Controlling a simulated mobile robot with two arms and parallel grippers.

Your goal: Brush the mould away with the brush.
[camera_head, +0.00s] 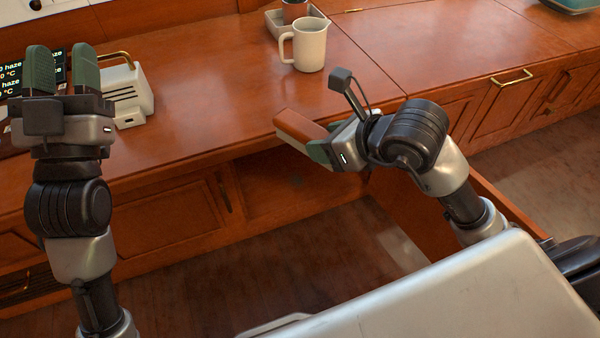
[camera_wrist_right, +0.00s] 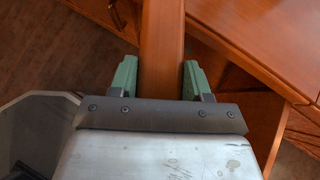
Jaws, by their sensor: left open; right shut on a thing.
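My right gripper (camera_head: 305,138) is shut on a reddish-brown wooden piece, which looks like the brush (camera_head: 300,125). It is held near the front edge of the wooden counter, with a pale strip along its side. In the right wrist view the wooden brush (camera_wrist_right: 162,45) runs up between the green fingers of the right gripper (camera_wrist_right: 161,80); its far end is cut off. Bristles cannot be clearly made out. My left gripper (camera_head: 62,58) is open and empty, fingers pointing up, over the counter's left part. I cannot make out any mould.
A pale mug (camera_head: 304,46) stands on the counter (camera_head: 220,75), beside a grey tray (camera_head: 273,22) with a dark cup. A white slotted device (camera_head: 128,92) and a dark display (camera_head: 66,68) are at the left. The middle of the counter is clear. Cabinet fronts lie below.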

